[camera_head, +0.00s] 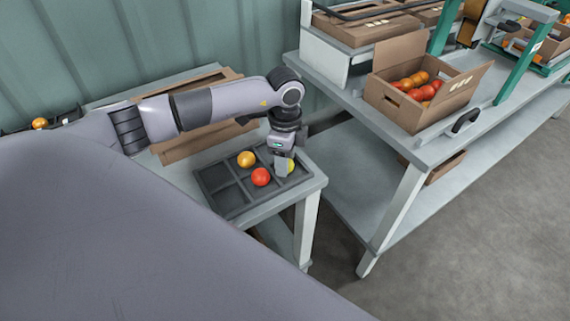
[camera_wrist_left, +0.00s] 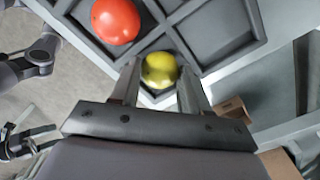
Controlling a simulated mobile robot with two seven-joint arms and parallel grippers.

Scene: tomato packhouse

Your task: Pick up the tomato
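A yellow-green tomato (camera_wrist_left: 159,69) sits at a corner compartment of the dark divided tray (camera_head: 225,205). In the head view it shows only partly (camera_head: 291,166), behind my left gripper (camera_head: 285,172). In the left wrist view my left gripper (camera_wrist_left: 158,88) has one finger on each side of this tomato. I cannot tell whether the fingers press on it. A red tomato (camera_head: 261,177) and an orange-yellow tomato (camera_head: 246,159) lie in other compartments. Dark jointed parts at the left of the wrist view may be my right arm; its gripper state is unclear.
The tray lies on a small grey table (camera_head: 312,184). A larger bench (camera_head: 420,150) to the right carries a cardboard box (camera_head: 400,110) of red and orange tomatoes. A gap with floor separates the table and bench at the front.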

